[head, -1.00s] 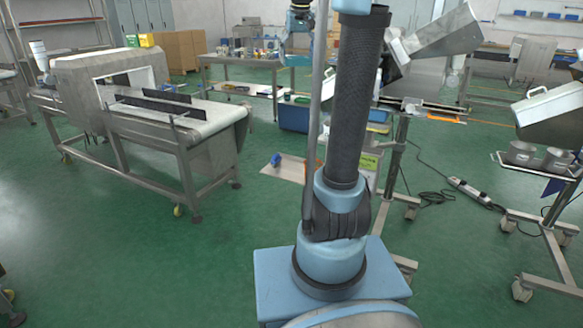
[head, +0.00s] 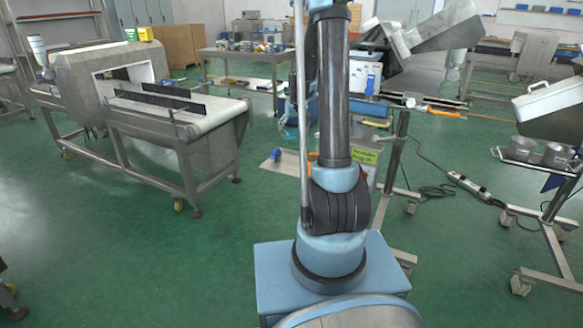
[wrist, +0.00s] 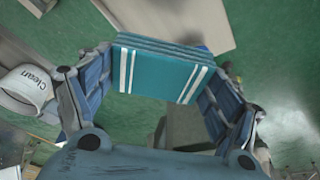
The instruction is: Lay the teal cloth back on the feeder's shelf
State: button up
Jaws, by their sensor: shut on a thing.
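The teal cloth (wrist: 160,72) is a folded, layered block with white stripes near both ends. In the wrist view, my gripper (wrist: 158,80) is shut on it, with one blue-padded finger at each end. The cloth hangs over green floor and pale flat surfaces. In the head view my arm hides most of the gripper area, and I cannot make out the cloth there. A metal feeder with a tilted chute (head: 435,38) stands behind the arm, with a narrow shelf (head: 440,104) below the chute.
An orange-handled tool (head: 443,113) lies at the shelf's edge. A conveyor (head: 190,115) stands at left, a worktable (head: 235,55) behind. A white item marked "Clean" (wrist: 25,88) is left of the gripper. Floor at front left is clear.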

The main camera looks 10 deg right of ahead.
aim_at(294, 138)
jog(key=f, duration=0.3)
jog(key=shift+s+f, duration=0.35)
jog(key=shift+s, duration=0.05)
jog(key=shift+f, duration=5.05)
jog(key=o, duration=1)
jog(key=shift+r, duration=0.1)
